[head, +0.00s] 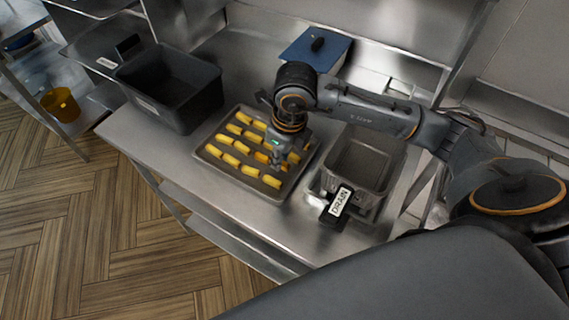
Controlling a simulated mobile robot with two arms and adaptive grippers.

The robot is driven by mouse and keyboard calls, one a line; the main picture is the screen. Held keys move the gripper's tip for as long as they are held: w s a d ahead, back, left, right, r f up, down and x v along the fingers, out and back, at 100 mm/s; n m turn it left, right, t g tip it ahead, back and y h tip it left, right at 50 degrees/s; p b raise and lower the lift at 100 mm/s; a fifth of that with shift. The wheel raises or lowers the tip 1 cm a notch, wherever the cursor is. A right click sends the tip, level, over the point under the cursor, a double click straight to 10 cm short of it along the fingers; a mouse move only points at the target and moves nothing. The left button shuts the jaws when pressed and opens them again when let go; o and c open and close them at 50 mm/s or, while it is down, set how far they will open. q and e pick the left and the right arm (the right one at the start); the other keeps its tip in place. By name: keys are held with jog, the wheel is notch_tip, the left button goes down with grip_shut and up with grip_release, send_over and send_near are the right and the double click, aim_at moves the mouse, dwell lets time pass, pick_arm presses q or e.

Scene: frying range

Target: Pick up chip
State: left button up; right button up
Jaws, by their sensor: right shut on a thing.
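Several yellow chips (242,165) lie in rows on a metal tray (205,150) on the steel counter. My right gripper (277,164) reaches down over the right part of the tray, among the chips. It is shut on a chip at its fingertips; the gripper itself covers most of that spot, so the held chip is hard to make out. My left gripper does not show.
A black bin (172,92) stands left of the tray. The counter's front strip is clear.

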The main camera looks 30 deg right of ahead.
jog(key=s+a+r+b, duration=0.2)
jog(key=s+a+r, duration=0.4)
jog(key=a, duration=0.4)
jog(key=shift+a+r, duration=0.3)
jog(key=shift+r, duration=0.6)
